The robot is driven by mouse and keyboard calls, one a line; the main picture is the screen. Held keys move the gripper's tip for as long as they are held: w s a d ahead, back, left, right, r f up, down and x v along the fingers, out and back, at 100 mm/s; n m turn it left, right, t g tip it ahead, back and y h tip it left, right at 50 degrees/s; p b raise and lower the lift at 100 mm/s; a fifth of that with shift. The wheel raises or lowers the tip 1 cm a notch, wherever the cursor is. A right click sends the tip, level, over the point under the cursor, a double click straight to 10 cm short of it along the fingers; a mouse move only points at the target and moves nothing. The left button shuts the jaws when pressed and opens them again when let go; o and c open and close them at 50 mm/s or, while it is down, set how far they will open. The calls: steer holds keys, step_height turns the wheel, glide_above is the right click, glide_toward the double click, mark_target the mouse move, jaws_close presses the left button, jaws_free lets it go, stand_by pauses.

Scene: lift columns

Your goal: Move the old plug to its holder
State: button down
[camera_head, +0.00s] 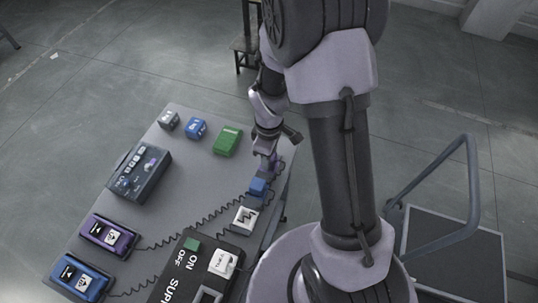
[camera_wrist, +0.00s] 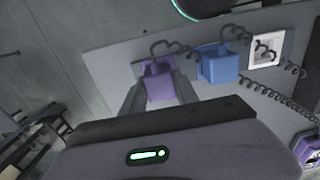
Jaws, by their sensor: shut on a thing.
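A purple plug (camera_wrist: 158,82) with a coiled dark cord is between the two fingers of my gripper (camera_wrist: 158,90) in the wrist view. My gripper is shut on it, at the right edge of the grey table (camera_head: 180,205) in the head view (camera_head: 268,163). A blue plug (camera_wrist: 218,66) with its own cord sits beside it, apart from my fingers; it also shows in the head view (camera_head: 258,187). A white square socket (camera_wrist: 266,48) with a dark marking is beyond the blue plug, and also shows in the head view (camera_head: 243,219). I cannot tell which piece is the holder.
A black supply box (camera_head: 172,285) with ON/OFF lettering stands at the front. A purple device (camera_head: 108,237) and a blue device (camera_head: 78,277) have coiled cords. A dark control box (camera_head: 139,172) and grey, blue and green blocks (camera_head: 228,141) stand farther back.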

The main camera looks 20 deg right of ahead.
steer(key=shift+f+b, duration=0.5)
steer(key=shift+f, duration=0.15)
stand_by(0.3)
steer(key=c, duration=0.7)
jaws_free()
steer(key=shift+o, duration=0.2)
steer(key=shift+r, duration=0.1)
step_height(320, 180, up, 7)
steer(key=p, duration=0.6)
